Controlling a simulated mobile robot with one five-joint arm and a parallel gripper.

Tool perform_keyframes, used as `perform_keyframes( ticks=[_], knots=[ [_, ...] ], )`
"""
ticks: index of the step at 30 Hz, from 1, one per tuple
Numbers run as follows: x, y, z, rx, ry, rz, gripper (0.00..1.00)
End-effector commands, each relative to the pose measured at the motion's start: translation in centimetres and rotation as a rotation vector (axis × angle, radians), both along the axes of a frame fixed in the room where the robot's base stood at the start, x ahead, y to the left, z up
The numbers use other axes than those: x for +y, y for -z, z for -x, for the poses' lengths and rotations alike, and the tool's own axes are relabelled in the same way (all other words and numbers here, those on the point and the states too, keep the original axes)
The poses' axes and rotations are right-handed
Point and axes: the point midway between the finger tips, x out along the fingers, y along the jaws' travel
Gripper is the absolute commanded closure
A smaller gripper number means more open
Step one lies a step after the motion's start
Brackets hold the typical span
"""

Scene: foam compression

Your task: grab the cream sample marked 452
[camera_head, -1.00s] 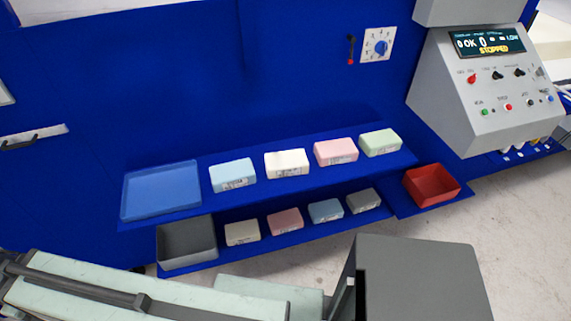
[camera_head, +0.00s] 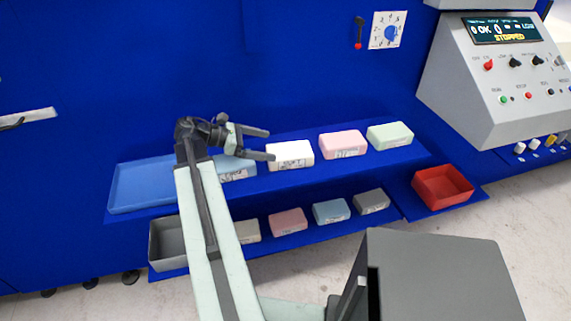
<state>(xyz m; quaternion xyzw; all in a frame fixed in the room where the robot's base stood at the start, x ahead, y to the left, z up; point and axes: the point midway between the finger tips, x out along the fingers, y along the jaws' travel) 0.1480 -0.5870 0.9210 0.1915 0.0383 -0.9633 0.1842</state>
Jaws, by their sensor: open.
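A cream block (camera_head: 290,153) with a printed label stands on the upper shelf, between the light blue and pink blocks. A second, darker cream block (camera_head: 248,230) is on the lower shelf, partly hidden by my arm. I cannot read either label well enough to tell which is marked 452. My gripper (camera_head: 270,144) is open and empty. Its two fingers point right, in front of the light blue block (camera_head: 234,166) and close to the upper cream block's left end. I cannot tell whether they touch it.
Pink (camera_head: 342,143) and green (camera_head: 389,135) blocks stand further right on the upper shelf, with a blue tray (camera_head: 142,187) at its left. Several blocks and a grey bin (camera_head: 168,243) are below. A red bin (camera_head: 442,186) and a control box (camera_head: 490,75) are right.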

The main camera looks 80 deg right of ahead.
Motion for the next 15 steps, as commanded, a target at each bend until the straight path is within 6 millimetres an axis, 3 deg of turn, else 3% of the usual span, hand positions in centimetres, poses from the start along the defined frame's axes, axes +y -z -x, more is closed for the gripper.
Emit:
perform_keyframes(
  ticks=[3,15],
  knots=[
    [-0.4,0.4,2.3,0.001,0.039,0.001,0.00],
    [-1.2,1.5,4.9,-0.001,0.044,0.002,0.00]
  ],
)
